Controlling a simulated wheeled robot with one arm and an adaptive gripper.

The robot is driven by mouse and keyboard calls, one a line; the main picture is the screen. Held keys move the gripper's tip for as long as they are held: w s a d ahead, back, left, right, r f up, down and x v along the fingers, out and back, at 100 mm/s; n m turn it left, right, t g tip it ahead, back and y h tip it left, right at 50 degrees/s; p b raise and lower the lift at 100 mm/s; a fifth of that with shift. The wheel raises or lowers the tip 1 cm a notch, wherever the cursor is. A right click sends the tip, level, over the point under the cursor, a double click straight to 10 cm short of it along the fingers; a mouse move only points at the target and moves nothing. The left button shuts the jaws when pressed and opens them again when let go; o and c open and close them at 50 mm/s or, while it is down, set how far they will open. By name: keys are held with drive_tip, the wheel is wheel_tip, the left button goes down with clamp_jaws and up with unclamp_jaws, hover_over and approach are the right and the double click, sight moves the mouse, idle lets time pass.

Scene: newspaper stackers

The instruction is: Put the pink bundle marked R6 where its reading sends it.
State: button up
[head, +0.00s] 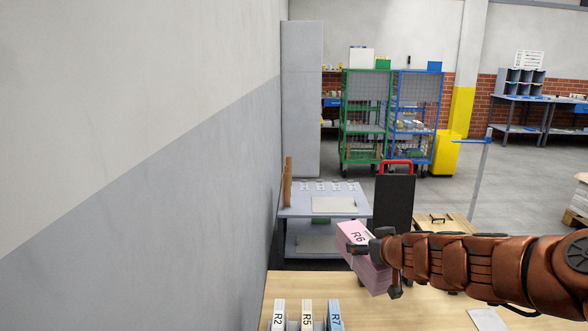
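The pink bundle marked R6 (358,235) is tilted near the far edge of the wooden table (420,300), its label facing up. My gripper (374,266) reaches in from the right with its fingers around the bundle, shut on it. The bundle appears to be held above the tabletop; its right side is partly hidden behind my gripper. At the near edge stand a white bundle marked R2 (279,315), a cream one marked R5 (306,315) and a blue one marked R7 (335,315). No reading can be made out.
A grey table (292,211) with pale sheets stands beyond, along the left wall. A dark upright panel with a red handle (396,164) is behind my gripper. Green (343,120) and blue (436,112) mesh carts stand further back. A white sheet (487,318) lies on the wooden table.

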wheel_tip(320, 180, up, 11)
drive_tip(key=p, duration=1)
